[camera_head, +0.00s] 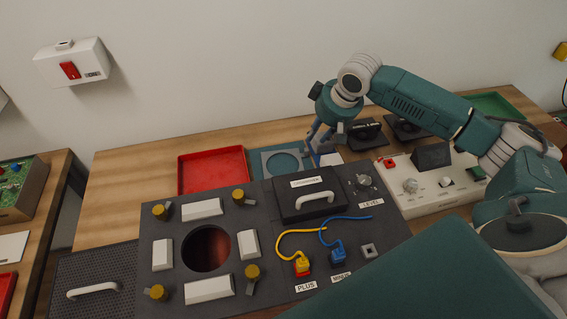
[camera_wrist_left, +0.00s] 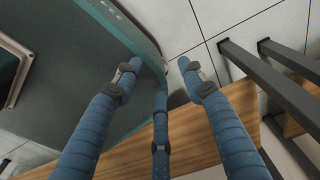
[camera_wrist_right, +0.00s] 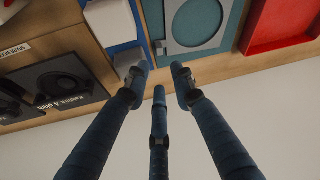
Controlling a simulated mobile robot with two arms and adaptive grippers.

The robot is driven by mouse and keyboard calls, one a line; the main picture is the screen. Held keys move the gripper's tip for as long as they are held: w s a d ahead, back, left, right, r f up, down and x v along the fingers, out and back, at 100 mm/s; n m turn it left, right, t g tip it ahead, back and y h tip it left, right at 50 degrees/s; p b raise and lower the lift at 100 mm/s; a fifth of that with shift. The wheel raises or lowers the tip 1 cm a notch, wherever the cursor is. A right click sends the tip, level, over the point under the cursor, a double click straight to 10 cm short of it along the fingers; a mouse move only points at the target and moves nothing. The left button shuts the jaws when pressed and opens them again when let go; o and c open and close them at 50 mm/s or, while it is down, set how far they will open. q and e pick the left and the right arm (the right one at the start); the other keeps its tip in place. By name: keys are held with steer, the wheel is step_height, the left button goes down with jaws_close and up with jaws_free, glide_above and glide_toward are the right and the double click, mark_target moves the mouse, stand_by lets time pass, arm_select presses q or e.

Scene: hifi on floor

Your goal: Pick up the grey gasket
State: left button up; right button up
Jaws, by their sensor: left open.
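The grey gasket (camera_head: 284,161) looks like a flat square piece with a round opening, lying on a teal mat or tray (camera_head: 256,165) at the back of the table. It also shows at the top of the right wrist view (camera_wrist_right: 222,28). My right gripper (camera_head: 316,150) is just to the right of the gasket, pointing down. Its fingers are apart and empty in the right wrist view (camera_wrist_right: 160,78); I cannot tell its exact height. My left gripper (camera_wrist_left: 160,75) is open and empty, away from the gasket, near a wooden table edge. It is outside the head view.
A red tray (camera_head: 213,171) lies left of the teal one. A dark panel (camera_head: 270,205) with a round hole, knobs and cables fills the front. Black speaker-like parts (camera_head: 366,134) and a white control box (camera_head: 430,185) stand to the right. The wall is close behind.

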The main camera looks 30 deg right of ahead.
glide_above(307, 150)
steer(key=s, duration=0.2)
step_height(307, 150, down, 5)
steer(key=shift+s+d+r, duration=0.1)
steer(key=shift+s+d, duration=0.05)
steer(key=shift+s+p+x, duration=0.2)
steer(key=shift+p+x, duration=0.5)
steer(key=shift+x, duration=2.15)
jaws_close()
